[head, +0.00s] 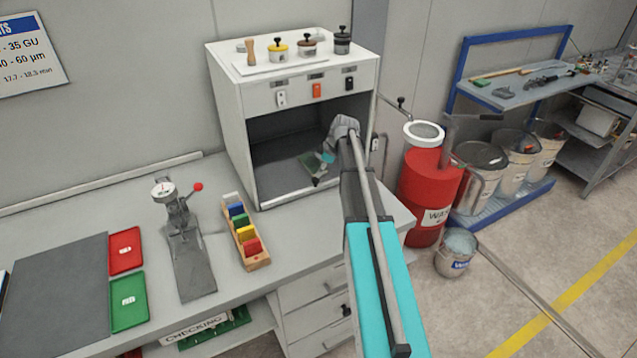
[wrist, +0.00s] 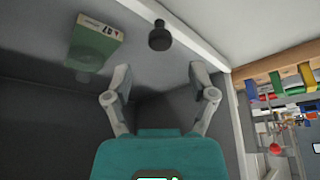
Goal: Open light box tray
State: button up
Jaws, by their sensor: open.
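The light box (head: 228,115) is a white cabinet with an open dark front on the bench. In the wrist view, a grey tray surface (wrist: 182,101) with a pale edge (wrist: 185,28) shows, and a black round knob (wrist: 159,37) stands near that edge. A green labelled block (wrist: 94,42) lies left of the knob; a green piece (head: 307,161) also shows inside the box in the head view. My gripper (wrist: 158,76) is open and empty, its fingertips spread on either side below the knob in the picture, apart from it. In the head view my arm partly hides the box opening.
A wooden rack of coloured panels (head: 258,261) and a gauge stand (head: 190,258) are on the bench to the left. A red drum (head: 428,190) stands on the right beside a small bucket (head: 455,262).

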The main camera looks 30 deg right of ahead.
aim_at(316, 179)
jog(key=shift+b+x, duration=2.05)
jog(key=shift+x, duration=0.45)
